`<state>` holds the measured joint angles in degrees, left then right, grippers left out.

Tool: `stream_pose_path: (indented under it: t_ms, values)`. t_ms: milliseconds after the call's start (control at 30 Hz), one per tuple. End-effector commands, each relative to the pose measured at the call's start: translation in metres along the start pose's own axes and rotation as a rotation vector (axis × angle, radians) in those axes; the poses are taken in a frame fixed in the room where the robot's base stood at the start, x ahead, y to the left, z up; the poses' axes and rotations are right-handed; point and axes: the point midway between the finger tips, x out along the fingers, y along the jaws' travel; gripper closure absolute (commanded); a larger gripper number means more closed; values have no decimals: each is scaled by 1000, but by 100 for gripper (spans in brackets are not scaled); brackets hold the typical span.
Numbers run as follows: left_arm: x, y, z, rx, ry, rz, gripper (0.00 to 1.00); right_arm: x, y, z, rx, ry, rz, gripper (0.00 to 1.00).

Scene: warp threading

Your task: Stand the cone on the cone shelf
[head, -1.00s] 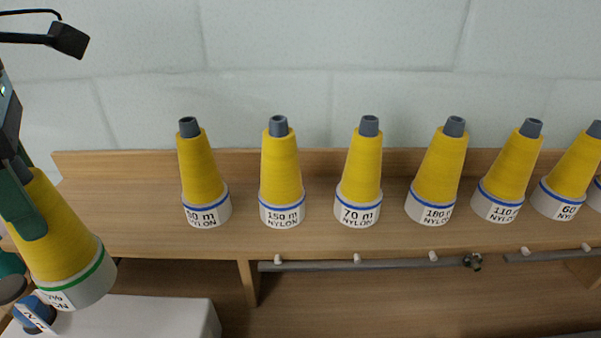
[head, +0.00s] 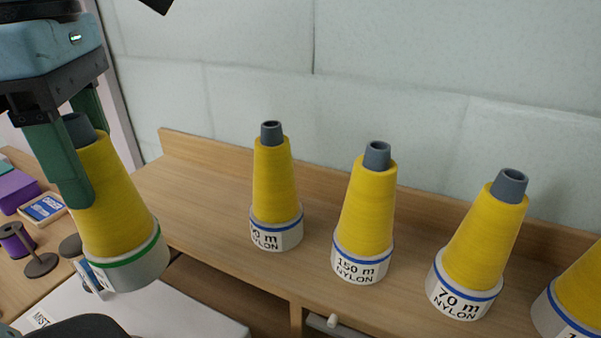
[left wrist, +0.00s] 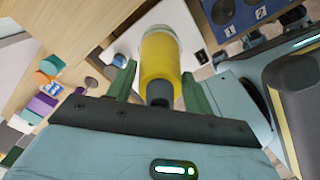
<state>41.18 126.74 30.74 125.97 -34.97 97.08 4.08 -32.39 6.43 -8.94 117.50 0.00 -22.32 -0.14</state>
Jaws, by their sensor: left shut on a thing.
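My left gripper (head: 84,165) is shut on a yellow cone (head: 118,208) with a grey tip and a white base with a green band. The cone is held in the air, a little tilted, tip up, at the left of the head view. In the left wrist view the same cone (left wrist: 160,58) lies between the two green fingers (left wrist: 160,75). The wooden cone shelf (head: 200,195) runs along the wall to the right of the held cone. The held cone is apart from the shelf's standing cones. My right gripper is not in view.
Several yellow cones with blue bands stand in a row on the shelf, the leftmost one (head: 273,185) first. The shelf's left end is bare. A white surface (head: 190,312) lies lower in front. Purple spools (head: 14,240) and a small blue-labelled box (head: 43,208) sit at the left.

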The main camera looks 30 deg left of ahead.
Motion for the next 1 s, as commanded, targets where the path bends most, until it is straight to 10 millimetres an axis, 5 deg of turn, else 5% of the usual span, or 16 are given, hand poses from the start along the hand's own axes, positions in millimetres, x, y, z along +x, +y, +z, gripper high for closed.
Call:
stream_pose_path:
  t_ms: [167, 700, 1000]
  values:
    - [0, 6, 4, -1, 0, -1, 68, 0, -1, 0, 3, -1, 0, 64]
    - [11, 108, 60, -4, 0, -1, 68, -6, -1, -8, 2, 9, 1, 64]
    - [13, 133, 73, 0, -1, 1, 68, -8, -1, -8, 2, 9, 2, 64]
